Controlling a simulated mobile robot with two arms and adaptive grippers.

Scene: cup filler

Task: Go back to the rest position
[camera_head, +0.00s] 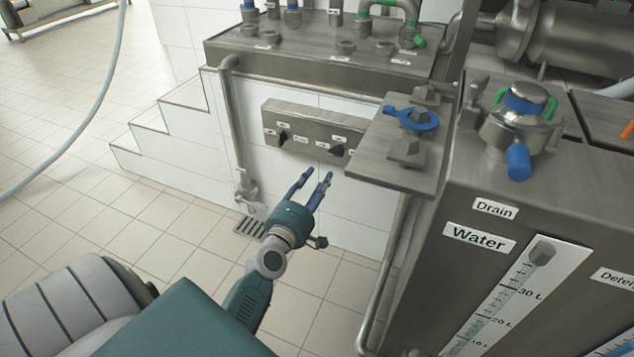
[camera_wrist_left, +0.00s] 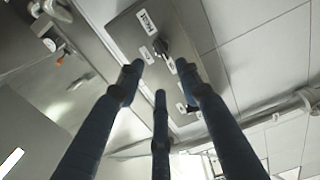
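My left gripper (camera_head: 315,186) is in the middle of the head view, its blue fingers spread apart and pointing up toward the panel. Nothing is between the fingers. In the left wrist view the three fingers of my left gripper (camera_wrist_left: 160,85) are spread, with the metal control panel (camera_wrist_left: 135,40) beyond them. The control panel (camera_head: 310,130) has two dark knobs, the left knob (camera_head: 283,137) and the right knob (camera_head: 337,150). The fingers look apart from the knobs. My right gripper is not in view.
A metal tank (camera_head: 475,200) with a Water label stands at the right. A blue valve handle (camera_head: 412,118) sits on a metal plate (camera_head: 375,160) beside it. White tiled steps (camera_head: 150,125) are left of the panel. Open tiled floor (camera_head: 90,160) lies at the left.

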